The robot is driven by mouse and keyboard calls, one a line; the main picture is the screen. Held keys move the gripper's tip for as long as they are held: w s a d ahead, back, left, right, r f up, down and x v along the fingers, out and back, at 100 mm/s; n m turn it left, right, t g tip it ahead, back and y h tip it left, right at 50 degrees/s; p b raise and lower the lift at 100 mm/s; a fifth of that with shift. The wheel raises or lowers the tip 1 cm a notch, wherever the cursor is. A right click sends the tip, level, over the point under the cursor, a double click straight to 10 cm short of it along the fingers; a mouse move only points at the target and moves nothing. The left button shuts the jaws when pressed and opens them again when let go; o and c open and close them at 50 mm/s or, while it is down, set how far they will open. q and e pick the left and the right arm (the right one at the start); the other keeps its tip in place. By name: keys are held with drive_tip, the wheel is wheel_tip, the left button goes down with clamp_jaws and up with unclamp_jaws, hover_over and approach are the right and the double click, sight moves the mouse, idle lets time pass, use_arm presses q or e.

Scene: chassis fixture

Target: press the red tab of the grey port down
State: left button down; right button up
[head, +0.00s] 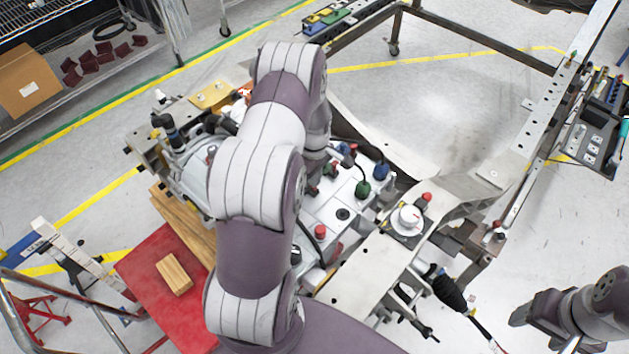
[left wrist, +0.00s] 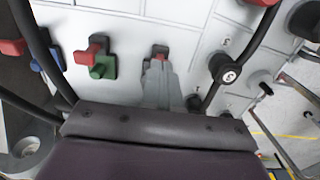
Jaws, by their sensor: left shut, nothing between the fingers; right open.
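In the left wrist view my left gripper (left wrist: 158,72) is shut and empty. Its fingertips are at the lower edge of a small dark grey port with a red tab (left wrist: 160,50). The tips partly hide the port, and I cannot tell whether they touch the tab. A green port with a red tab (left wrist: 100,60) is to the left of it. In the head view my left arm covers the middle of the chassis part, and its fingertips are hidden. My right gripper (head: 530,312) is open at the lower right, away from the ports.
Blue (left wrist: 48,52) and red (left wrist: 12,47) connectors and a dark cable lie left of the ports. A round black knob (left wrist: 228,74) stands to the right. In the head view a red board (head: 150,262) bears a wooden block (head: 174,275).

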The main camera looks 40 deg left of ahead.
use_arm(q)
wheel_tip(320, 180, up, 7)
drive_tip(key=p, duration=0.5)
